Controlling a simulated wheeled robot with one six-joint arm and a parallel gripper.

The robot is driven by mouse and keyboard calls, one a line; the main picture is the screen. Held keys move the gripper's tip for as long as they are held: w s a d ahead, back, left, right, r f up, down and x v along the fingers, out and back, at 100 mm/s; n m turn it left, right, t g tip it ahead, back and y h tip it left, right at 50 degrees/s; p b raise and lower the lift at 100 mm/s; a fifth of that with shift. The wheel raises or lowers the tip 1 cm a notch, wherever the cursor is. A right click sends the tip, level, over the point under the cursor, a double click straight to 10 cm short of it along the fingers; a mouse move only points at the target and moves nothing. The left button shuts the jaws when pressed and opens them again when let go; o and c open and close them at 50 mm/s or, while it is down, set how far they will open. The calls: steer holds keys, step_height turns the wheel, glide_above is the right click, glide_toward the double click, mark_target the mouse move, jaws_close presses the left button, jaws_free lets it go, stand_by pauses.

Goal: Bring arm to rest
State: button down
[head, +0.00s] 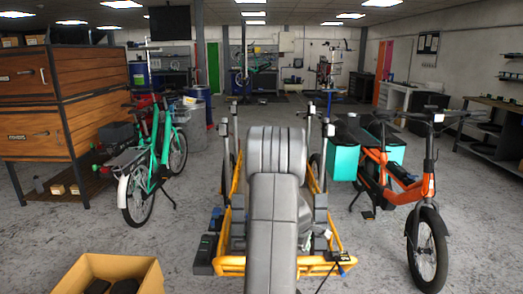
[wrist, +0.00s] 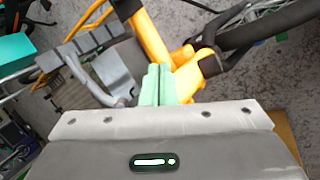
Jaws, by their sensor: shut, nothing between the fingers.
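My arm stretches forward in the middle of the head view and hides its own gripper there. In the wrist view my gripper (wrist: 157,82) shows its pale green fingers closed together with nothing between them. Beyond the fingertips are an orange-yellow frame tube (wrist: 184,80) and dark tubing. Whether the fingers touch the frame I cannot tell. In the head view a yellow-framed cargo bike (head: 231,265) stands below and around my arm, partly hidden by it.
A green bike (head: 163,150) stands at left beside wooden drawers (head: 25,85). An orange bike (head: 408,185) with teal boxes (head: 344,162) stands at right. An open cardboard box (head: 148,280) lies at front left. Bare floor shows between the bikes.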

steer(key=shift+a+m+g+y+p, duration=0.3)
steer(key=shift+a+m+y+p, duration=0.35)
steer(key=shift+m+p, duration=0.75)
steer(key=shift+a, duration=0.15)
